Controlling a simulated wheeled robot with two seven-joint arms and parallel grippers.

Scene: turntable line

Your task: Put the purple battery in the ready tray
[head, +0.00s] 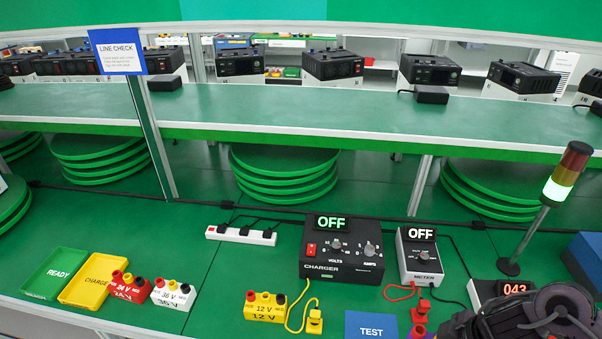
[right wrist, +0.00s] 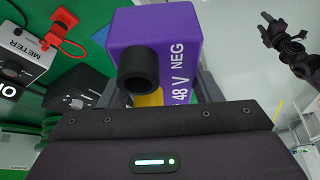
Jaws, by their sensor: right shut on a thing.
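The purple battery (right wrist: 160,40), marked 48 V NEG with a black terminal, fills the upper middle of the right wrist view. My right gripper (right wrist: 160,98) is shut on it. In the head view a small part of the purple battery (head: 417,331) shows at the bottom edge, beside my dark right wrist. The green ready tray (head: 45,286) lies at the far left of the bench and is empty. A dark arm end at the right of the right wrist view looks like my left gripper (right wrist: 268,28); its jaws are too small to judge.
The yellow charge tray (head: 85,293) adjoins the ready tray. Red (head: 130,292), white (head: 173,294) and yellow (head: 264,307) batteries stand along the front. The charger (head: 340,262) and meter (head: 420,265) read OFF, with cables in front. A blue TEST pad (head: 371,326) is at the front edge.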

